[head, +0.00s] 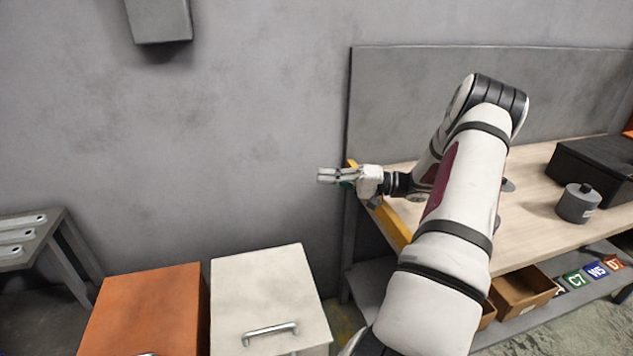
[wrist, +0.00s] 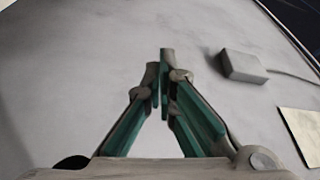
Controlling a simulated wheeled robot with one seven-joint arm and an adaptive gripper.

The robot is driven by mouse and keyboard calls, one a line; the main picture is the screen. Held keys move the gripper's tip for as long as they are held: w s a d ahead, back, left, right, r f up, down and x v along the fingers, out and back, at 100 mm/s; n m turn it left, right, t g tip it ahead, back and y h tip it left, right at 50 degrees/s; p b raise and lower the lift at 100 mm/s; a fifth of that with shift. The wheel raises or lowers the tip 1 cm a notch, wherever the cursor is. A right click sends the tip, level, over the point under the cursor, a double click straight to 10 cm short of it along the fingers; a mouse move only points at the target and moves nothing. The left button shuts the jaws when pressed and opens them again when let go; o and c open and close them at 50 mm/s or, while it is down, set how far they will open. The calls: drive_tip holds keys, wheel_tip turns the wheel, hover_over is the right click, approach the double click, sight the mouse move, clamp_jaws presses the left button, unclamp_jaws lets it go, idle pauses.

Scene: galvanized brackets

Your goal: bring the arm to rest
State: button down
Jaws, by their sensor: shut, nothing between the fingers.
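My gripper (head: 328,175) is at the end of my arm, which reaches up and across the left end of the workbench in the head view. Its fingers point left toward the grey wall. In the wrist view my gripper (wrist: 160,80) shows its two green-and-grey fingers closed together at the tips, with nothing between them. The fingers appear clear of any object.
A workbench (head: 540,192) with a grey container (head: 577,203) and a black box (head: 597,168) stands right. Orange (head: 150,310) and white (head: 265,290) cabinets stand below left. A grey wall box (head: 160,20) hangs upper left. Room before the wall is free.

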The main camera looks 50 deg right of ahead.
drive_tip(key=s+d, duration=0.1)
drive_tip(key=s+d+f, duration=0.1)
drive_tip(key=d, duration=0.1)
drive_tip(key=s+d, duration=0.1)
drive_tip(key=shift+s+d+f, duration=0.15)
drive_tip(key=shift+d+f, duration=0.15)
drive_tip(key=shift+f, duration=0.1)
drive_tip(key=a+r+n+g+h+p, duration=0.15)
drive_tip(key=a+r+g, duration=0.3)
drive_tip(key=a, duration=0.55)
drive_tip(key=w+a+r+n+g+p, duration=0.1)
drive_tip(key=a+r+n+g, duration=0.1)
drive_tip(key=a+r+g, duration=0.5)
drive_tip(key=a+r+n+g+h+p, duration=0.15)
drive_tip(key=a+r, duration=0.25)
drive_tip(key=a, duration=0.8)
drive_tip(key=s+a+r+n+h+p, duration=0.1)
drive_tip(key=s+a+r+h, duration=0.2)
drive_tip(key=s, duration=0.4)
drive_tip(key=s+a+r+n+t+h+p, duration=0.1)
drive_tip(key=s+a+r+h+p, duration=0.1)
drive_tip(key=s+a, duration=0.3)
drive_tip(key=s+a+r+n+t+h+p, duration=0.1)
drive_tip(key=s+a+r+h+p, duration=0.1)
drive_tip(key=s, duration=0.7)
drive_tip(key=shift+a+r+h, duration=0.8)
drive_tip(key=shift+a+r, duration=0.45)
drive_tip(key=shift+a, duration=0.2)
drive_tip(key=shift+s, duration=0.1)
